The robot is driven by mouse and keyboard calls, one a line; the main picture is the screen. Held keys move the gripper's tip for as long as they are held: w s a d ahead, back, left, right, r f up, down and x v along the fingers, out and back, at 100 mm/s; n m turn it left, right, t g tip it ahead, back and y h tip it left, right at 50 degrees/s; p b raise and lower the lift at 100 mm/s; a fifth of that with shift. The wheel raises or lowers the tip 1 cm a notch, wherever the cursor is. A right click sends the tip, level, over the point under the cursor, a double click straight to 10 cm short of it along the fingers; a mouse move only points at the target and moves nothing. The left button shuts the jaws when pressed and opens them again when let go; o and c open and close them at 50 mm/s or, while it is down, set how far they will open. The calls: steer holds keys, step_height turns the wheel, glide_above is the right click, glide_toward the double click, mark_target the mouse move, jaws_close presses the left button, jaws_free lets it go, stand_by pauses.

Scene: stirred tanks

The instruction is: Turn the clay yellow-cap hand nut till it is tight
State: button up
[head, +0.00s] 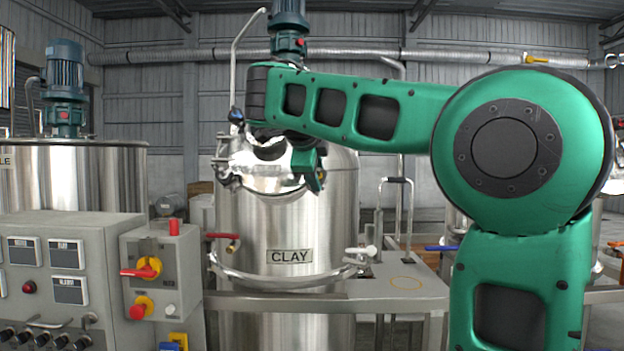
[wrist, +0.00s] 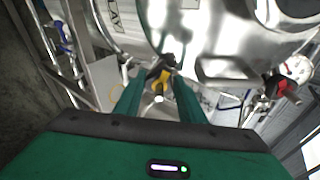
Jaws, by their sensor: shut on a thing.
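The clay tank (head: 300,215) is a tall steel vessel with a CLAY label (head: 290,256), in the middle of the head view. My gripper (wrist: 160,76) reaches its rim at the lid from the front. In the wrist view its two green fingers are closed on the yellow-cap hand nut (wrist: 162,79), a small dark nut with a yellow cap. In the head view my gripper (head: 314,170) shows at the lid edge, and the nut is mostly hidden by it. How far the nut is turned cannot be seen.
A red-handled valve (head: 222,238) and a pale valve (head: 361,251) stick out low on the tank. A control cabinet (head: 70,260) and an emergency-stop box (head: 154,275) stand at left. A steel rail crosses the front. A motor (head: 289,18) stands above the tank.

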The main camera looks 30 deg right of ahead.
steer(key=shift+a+m, duration=0.1)
steer(key=shift+m, duration=1.4)
steer(key=o, duration=1)
steer(key=shift+o, duration=0.2)
steer(key=v, duration=1)
steer(key=shift+r, duration=0.35)
steer(key=shift+s+a, duration=0.1)
